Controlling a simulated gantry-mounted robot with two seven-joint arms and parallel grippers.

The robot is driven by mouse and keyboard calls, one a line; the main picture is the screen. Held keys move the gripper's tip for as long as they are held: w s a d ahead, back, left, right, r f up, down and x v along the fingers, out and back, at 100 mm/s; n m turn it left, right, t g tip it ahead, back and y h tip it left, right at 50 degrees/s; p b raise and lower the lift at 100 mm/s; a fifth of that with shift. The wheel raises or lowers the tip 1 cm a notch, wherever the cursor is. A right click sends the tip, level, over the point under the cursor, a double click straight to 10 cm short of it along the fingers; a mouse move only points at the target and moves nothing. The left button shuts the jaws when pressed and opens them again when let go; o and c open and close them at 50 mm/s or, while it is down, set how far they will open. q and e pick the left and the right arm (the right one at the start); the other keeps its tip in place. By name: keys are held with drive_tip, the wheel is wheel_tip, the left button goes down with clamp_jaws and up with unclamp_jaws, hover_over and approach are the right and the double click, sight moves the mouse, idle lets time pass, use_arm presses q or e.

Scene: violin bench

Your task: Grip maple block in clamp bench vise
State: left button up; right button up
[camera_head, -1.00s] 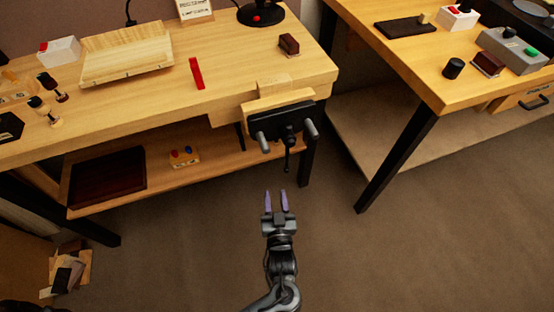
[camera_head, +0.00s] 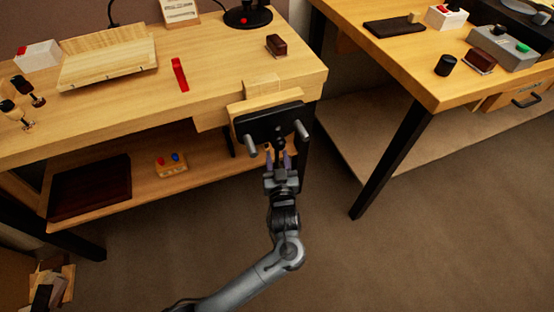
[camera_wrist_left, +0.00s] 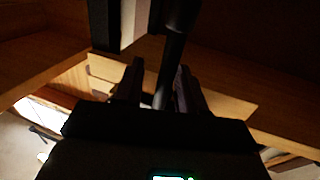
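The bench vise (camera_head: 270,124) is on the front edge of the workbench, with a dark front plate, two grey guide rods and a dark handle below. A pale wood block, likely the maple block (camera_head: 262,83), stands at the top of the vise behind its wooden jaw (camera_head: 264,103). I cannot tell how tightly it sits. My left gripper (camera_head: 279,157) is open just under the front plate. In the left wrist view its fingers (camera_wrist_left: 163,88) stand apart on either side of the dark vise handle (camera_wrist_left: 174,62), with gaps visible. My right gripper is not in view.
A red piece (camera_head: 180,75), a dark brown block (camera_head: 276,45) and a slatted wooden board (camera_head: 107,57) lie on the workbench. A lower shelf holds a dark tray (camera_head: 90,187) and a small button box (camera_head: 171,164). A second table (camera_head: 440,85) stands right; floor between is clear.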

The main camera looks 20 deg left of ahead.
use_arm(q)
drive_tip(key=shift+w+a, duration=0.2)
drive_tip(key=shift+a, duration=0.15)
drive_tip(key=shift+d, duration=0.1)
drive_tip(key=shift+w, duration=0.1)
drive_tip(key=shift+c, duration=1.1)
clamp_jaws()
